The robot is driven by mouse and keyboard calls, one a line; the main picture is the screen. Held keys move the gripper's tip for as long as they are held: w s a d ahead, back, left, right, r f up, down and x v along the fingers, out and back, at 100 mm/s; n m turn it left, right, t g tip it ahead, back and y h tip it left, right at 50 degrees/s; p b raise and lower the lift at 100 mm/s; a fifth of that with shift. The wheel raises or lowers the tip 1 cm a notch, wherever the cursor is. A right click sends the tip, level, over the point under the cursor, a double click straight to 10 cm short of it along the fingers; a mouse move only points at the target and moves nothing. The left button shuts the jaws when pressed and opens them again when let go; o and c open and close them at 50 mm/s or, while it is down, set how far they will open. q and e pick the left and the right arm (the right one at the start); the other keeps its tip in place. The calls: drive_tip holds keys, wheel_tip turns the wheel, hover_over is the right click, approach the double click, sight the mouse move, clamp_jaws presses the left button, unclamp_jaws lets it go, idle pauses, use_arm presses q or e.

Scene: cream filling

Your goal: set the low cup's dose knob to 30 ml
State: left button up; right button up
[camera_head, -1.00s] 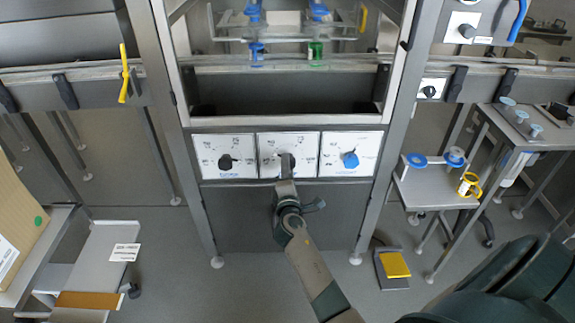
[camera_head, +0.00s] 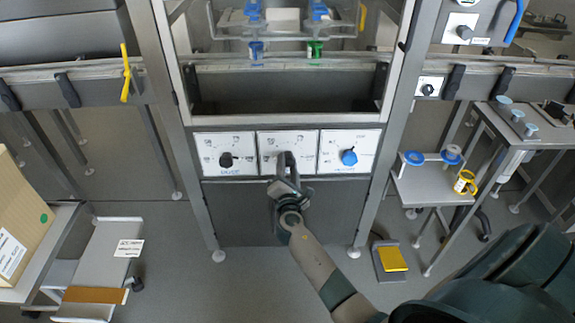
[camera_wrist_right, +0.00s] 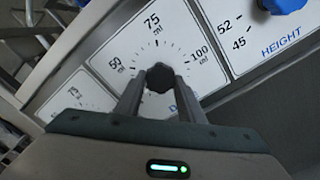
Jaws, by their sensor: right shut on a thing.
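The control panel holds three white dial plates. The middle plate (camera_head: 270,146) has a black lobed knob (camera_wrist_right: 160,77), seen clearly in the wrist view. Its scale (camera_wrist_right: 153,30) reads 50, 75 and 100 ml; lower marks are hidden by my gripper. I cannot make out the knob's pointer. My right gripper (camera_head: 289,158) is shut on this knob, one finger on either side, also seen in the wrist view (camera_wrist_right: 160,82). The left plate has another black knob (camera_head: 226,160). Which knob is the low cup's, I cannot read. My left gripper is out of view.
The right plate has a blue knob (camera_head: 349,157), labelled HEIGHT in the wrist view. Steel frame posts flank the panel. Blue (camera_head: 256,50) and green (camera_head: 315,49) parts hang above. The floor below the panel is mostly clear.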

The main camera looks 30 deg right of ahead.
drive_tip(key=o, duration=1)
drive_tip(key=shift+o, duration=0.2)
drive_tip(key=shift+s, duration=0.1)
drive_tip(key=shift+s+a+f, duration=0.1)
drive_tip(key=shift+s+a, duration=0.25)
drive_tip(key=shift+s, duration=0.1)
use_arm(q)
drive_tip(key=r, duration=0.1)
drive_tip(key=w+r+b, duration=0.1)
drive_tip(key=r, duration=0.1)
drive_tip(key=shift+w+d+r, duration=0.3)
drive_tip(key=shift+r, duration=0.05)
use_arm(e)
drive_tip(key=v, duration=1.6)
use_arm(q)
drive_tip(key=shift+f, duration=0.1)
use_arm(e)
drive_tip(key=shift+s, duration=0.1)
